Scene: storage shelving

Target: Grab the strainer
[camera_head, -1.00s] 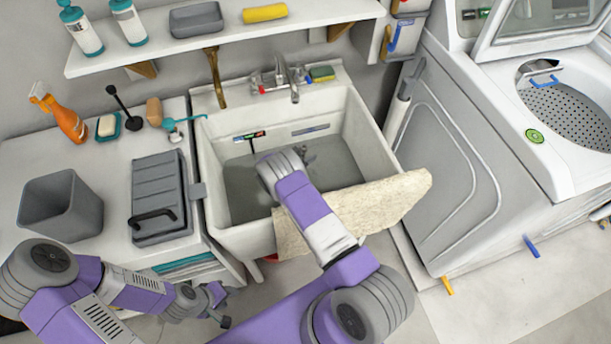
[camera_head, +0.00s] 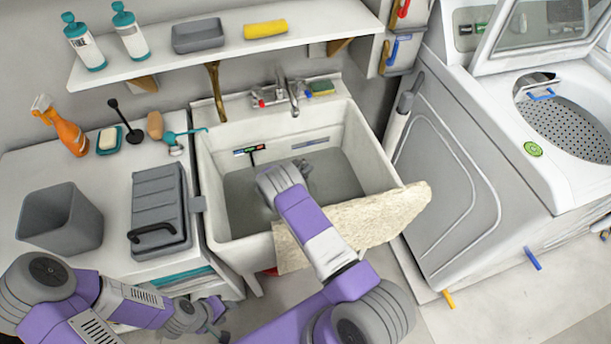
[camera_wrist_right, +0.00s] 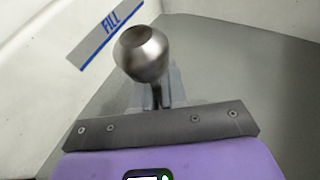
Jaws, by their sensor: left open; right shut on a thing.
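A round, shiny metal piece (camera_wrist_right: 142,52), which looks like the strainer, is between the fingers of my right gripper (camera_wrist_right: 155,88) in the right wrist view. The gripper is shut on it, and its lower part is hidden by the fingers. In the head view my right gripper (camera_head: 303,168) is down inside the white sink (camera_head: 222,136), largely hidden behind my wrist, and the strainer cannot be made out clearly there. My left gripper (camera_head: 218,322) is open and empty, low in front of the counter, left of the sink.
A beige cloth (camera_head: 345,225) hangs over the sink's front right edge. The faucet (camera_head: 289,95) stands at the back rim. A grey bin (camera_head: 62,215) and a grey lidded case (camera_head: 160,205) are on the left counter. A washer (camera_head: 450,170) stands to the right.

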